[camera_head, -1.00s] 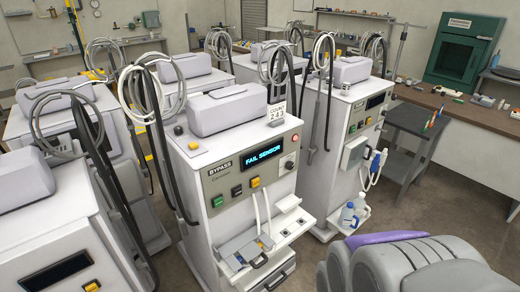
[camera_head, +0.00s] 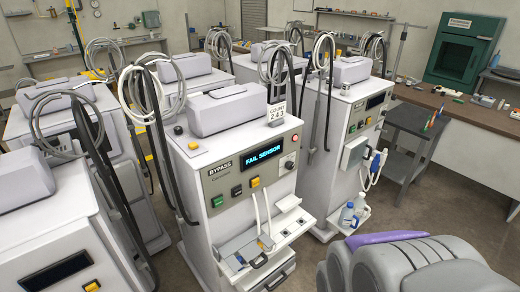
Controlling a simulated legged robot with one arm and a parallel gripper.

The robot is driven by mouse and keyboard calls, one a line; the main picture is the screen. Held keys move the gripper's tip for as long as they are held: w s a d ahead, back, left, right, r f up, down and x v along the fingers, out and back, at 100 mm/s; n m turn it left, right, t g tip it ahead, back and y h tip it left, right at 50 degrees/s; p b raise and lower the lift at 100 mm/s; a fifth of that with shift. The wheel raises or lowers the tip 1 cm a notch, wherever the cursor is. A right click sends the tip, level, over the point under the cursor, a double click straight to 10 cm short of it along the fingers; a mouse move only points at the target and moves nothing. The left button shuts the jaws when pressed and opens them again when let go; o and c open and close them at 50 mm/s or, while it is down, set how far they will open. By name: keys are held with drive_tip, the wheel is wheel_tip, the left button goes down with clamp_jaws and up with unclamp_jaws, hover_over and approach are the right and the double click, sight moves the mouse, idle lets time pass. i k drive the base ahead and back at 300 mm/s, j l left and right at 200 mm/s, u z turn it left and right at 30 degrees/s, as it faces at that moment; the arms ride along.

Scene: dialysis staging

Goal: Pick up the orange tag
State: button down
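I cannot make out an orange tag for certain. The front white machine (camera_head: 248,219) has a lit "FAIL SENSOR" display (camera_head: 263,158) and a small orange-yellow square (camera_head: 254,181) on its panel, which looks like a button. A small orange-tan piece (camera_head: 266,242) shows on its lower front shelf (camera_head: 240,248), too small to identify. A white card reading "COUNT 243" (camera_head: 277,112) stands on the machine's top edge. My gripper is not in view.
Similar machines with coiled hoses stand close around it. Bottles (camera_head: 349,215) sit on the right machine's shelf. A grey padded shape with a purple strip (camera_head: 388,239) fills the bottom right. A brown bench (camera_head: 450,108) and grey side table (camera_head: 412,122) stand right, with some open floor nearby.

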sight(430, 125)
drive_tip(key=i+l, duration=0.15)
drive_tip(key=l, duration=1)
drive_tip(key=i+l, duration=0.1)
drive_tip(key=l, duration=1.05)
drive_tip(key=i+l, duration=0.15)
drive_tip(key=l, duration=1.05)
drive_tip(key=i+l+u, duration=0.1)
drive_tip(key=l, duration=1.05)
drive_tip(key=i+l, duration=0.1)
drive_tip(key=l, duration=1.05)
drive_tip(key=i+l, duration=0.1)
drive_tip(key=l, duration=1.1)
